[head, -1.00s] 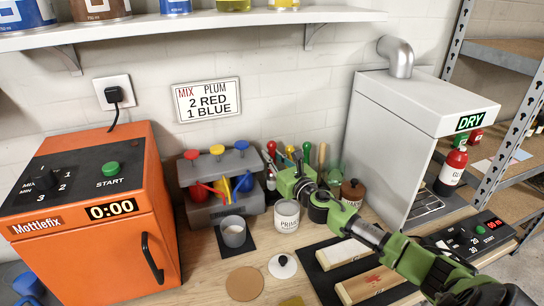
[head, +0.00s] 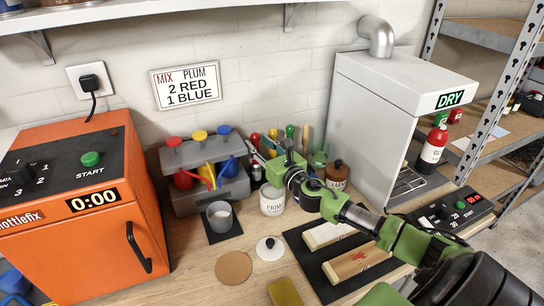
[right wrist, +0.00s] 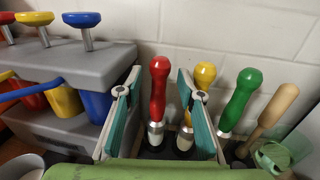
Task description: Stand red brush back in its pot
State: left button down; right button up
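The red brush (right wrist: 158,85) stands upright in the right wrist view, its round handle up and its metal collar low. Its lower end goes into a dark holder (right wrist: 180,153), mostly hidden by my gripper. My right gripper (right wrist: 160,92) is open, with one teal-padded finger on each side of the red brush and a gap to each. In the head view the red handle (head: 255,138) shows just behind my right gripper (head: 277,160). My left gripper is not in view.
A yellow brush (right wrist: 203,80) stands close behind the right finger. A green brush (right wrist: 240,95) and a wooden handle (right wrist: 270,118) stand further right. The grey paint rack (head: 205,165) is left, the primer tin (head: 272,203) in front, the varnish jar (head: 338,175) right.

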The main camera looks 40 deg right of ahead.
jog(key=s, duration=0.9)
jog(key=shift+s+a, duration=0.15)
jog(key=shift+a, duration=0.25)
dwell(0.4)
